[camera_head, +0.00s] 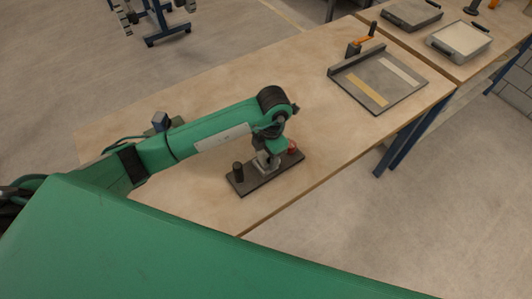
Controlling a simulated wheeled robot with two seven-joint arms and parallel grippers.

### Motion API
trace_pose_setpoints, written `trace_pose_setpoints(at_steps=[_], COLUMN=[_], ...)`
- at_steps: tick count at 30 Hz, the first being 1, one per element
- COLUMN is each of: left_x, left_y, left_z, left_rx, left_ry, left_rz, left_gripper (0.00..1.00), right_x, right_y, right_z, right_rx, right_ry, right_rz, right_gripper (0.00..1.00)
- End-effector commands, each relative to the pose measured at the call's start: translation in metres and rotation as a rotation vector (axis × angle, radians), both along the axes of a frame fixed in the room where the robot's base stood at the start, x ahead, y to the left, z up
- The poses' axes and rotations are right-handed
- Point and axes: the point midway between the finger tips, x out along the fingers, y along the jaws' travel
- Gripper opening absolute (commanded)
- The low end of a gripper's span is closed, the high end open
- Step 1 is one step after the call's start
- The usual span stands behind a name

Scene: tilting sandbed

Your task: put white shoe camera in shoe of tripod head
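My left arm comes in from the left, and its gripper (266,163) points down over a dark base plate (245,187) on the wooden table. The gripper is small here and partly hidden by its own wrist, so I cannot tell whether its fingers are open or shut, or what they touch. A short black post (238,171) stands on the plate's left end. A small red part (292,147) shows at its right end. I cannot clearly make out a white shoe camera or a tripod head's shoe. My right gripper is not in view.
A small dark block (160,121) stands behind my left forearm. The wooden table (240,84) is clear between. More trays lie on a farther table.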

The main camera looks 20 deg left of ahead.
Motion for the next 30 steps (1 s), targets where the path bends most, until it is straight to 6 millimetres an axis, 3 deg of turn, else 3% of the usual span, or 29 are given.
trace_pose_setpoints(at_steps=[11, 21, 30], left_x=[0.001, 0.008, 0.011], left_y=[0.0, -0.005, -0.008], left_z=[0.006, 0.07, 0.109], left_rx=[-0.001, 0.0, 0.0], left_ry=[-0.002, -0.005, -0.004], left_rz=[0.0, -0.001, -0.001], left_gripper=[0.56, 0.56, 0.56], right_x=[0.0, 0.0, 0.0], right_y=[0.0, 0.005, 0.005], right_z=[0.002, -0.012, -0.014], right_rx=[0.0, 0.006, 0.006], right_ry=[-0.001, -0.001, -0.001], right_rz=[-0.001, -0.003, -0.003], right_gripper=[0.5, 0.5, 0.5])
